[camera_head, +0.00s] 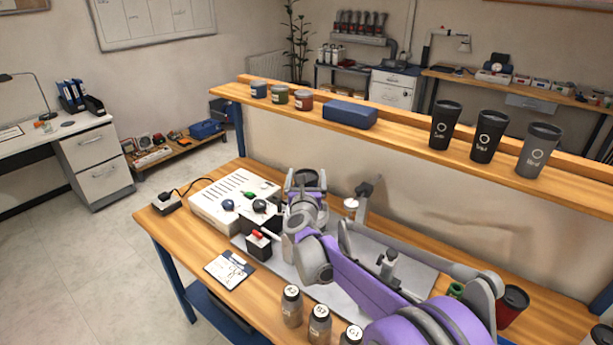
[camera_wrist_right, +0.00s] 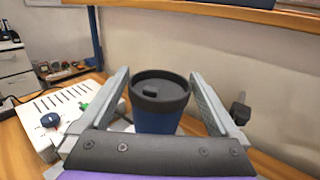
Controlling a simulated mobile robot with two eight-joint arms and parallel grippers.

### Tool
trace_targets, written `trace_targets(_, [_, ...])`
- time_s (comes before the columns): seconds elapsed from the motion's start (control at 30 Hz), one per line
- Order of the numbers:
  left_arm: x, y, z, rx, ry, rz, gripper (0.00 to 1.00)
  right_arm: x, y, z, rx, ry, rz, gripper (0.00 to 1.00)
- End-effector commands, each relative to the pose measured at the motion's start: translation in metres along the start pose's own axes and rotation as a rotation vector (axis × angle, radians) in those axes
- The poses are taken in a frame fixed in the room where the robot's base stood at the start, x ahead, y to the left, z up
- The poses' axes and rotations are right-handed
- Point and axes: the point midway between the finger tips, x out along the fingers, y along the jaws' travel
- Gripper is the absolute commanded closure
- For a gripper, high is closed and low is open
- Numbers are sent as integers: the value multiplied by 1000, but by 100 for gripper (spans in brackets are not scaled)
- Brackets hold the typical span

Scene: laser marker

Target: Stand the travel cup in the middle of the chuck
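The travel cup (camera_wrist_right: 158,112) has a blue body and a black lid. It stands upright between the fingers of my right gripper (camera_wrist_right: 160,90) in the right wrist view, with a finger close against each side of its upper part. In the head view its dark lid (camera_head: 308,177) shows between the fingers of my right gripper (camera_head: 306,182), over the back of the grey plate. The chuck cannot be made out; my gripper and wrist hide the area under the cup. I cannot tell whether the cup's base touches anything. My left gripper is not in view.
A white control box (camera_head: 232,198) stands left of the gripper, with a small red-switch box (camera_head: 259,243) nearer. A post with a dark knob (camera_head: 363,190) stands right. Labelled jars (camera_head: 291,306) line the front edge. Dark cups (camera_head: 489,136) stand on the raised shelf (camera_head: 400,148).

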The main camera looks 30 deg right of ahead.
Motion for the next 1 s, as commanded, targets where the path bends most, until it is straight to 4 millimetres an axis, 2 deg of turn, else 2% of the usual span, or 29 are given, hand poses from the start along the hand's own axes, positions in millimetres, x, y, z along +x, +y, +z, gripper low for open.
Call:
trace_targets(0.27, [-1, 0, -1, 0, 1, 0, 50, 0, 0, 3, 0, 0, 0, 0])
trace_targets(0.37, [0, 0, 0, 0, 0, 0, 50, -8, 0, 4, 1, 0, 1, 0])
trace_targets(0.8, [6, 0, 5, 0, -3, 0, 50, -96, 0, 3, 0, 0, 2, 0])
trace_targets(1.0, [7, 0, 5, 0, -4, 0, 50, -117, 0, 3, 1, 0, 1, 0])
